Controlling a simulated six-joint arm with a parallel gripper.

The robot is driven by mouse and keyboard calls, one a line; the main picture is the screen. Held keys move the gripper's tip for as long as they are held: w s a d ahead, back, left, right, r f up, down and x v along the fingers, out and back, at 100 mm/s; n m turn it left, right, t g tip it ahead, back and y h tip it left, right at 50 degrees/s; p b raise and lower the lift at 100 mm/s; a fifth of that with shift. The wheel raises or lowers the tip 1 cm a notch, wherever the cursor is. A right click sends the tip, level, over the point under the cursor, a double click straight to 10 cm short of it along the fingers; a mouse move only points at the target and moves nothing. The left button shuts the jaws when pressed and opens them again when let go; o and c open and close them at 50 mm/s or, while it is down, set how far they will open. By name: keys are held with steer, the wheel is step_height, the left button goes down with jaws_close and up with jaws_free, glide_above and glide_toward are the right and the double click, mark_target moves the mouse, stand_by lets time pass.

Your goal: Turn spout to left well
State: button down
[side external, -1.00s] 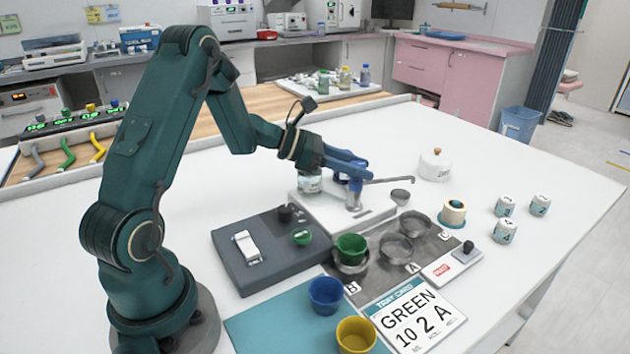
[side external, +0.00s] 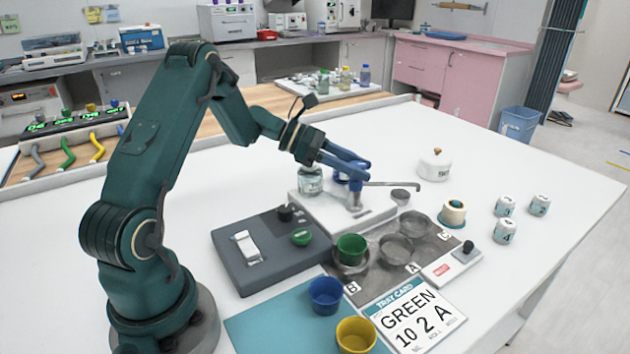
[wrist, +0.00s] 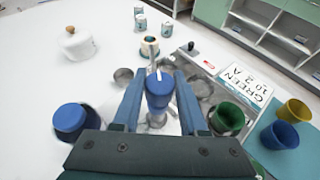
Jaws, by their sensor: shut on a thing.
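A metal spout (side external: 392,184) sticks out to the right from a short post with a blue body (side external: 355,188), on a white base plate (side external: 318,212). My gripper (side external: 357,172) is tilted down over the post, shut on its blue top. In the wrist view the blue top (wrist: 158,92) sits between the two fingers, and a thin pale part of the spout shows above it. Round grey wells (side external: 396,248) lie in a dark tray marked A, B and C. A small grey cup (side external: 400,197) stands below the spout tip. Which well is the left one is unclear.
A glass jar (side external: 310,181) stands close left of the post. A green cup (side external: 351,249) sits at B. A dark box (side external: 265,262), blue cup (side external: 325,294), yellow cup (side external: 356,334) and card (side external: 416,315) lie nearer. A white lidded pot (side external: 435,165) stands behind right.

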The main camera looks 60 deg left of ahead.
steer(key=shift+a+m+g+h, duration=0.1)
steer(key=shift+m+g+h, duration=1.3)
steer(key=shift+m+g, duration=0.45)
steer(key=shift+r+m+g+h, duration=0.1)
steer(key=shift+m+g+h, duration=0.3)
steer(key=shift+m+g, duration=0.3)
steer(key=shift+c, duration=2.2)
jaws_free()
steer(key=shift+n+t+y, duration=0.7)
steer(key=shift+n+t, duration=0.35)
steer(key=shift+t, duration=0.1)
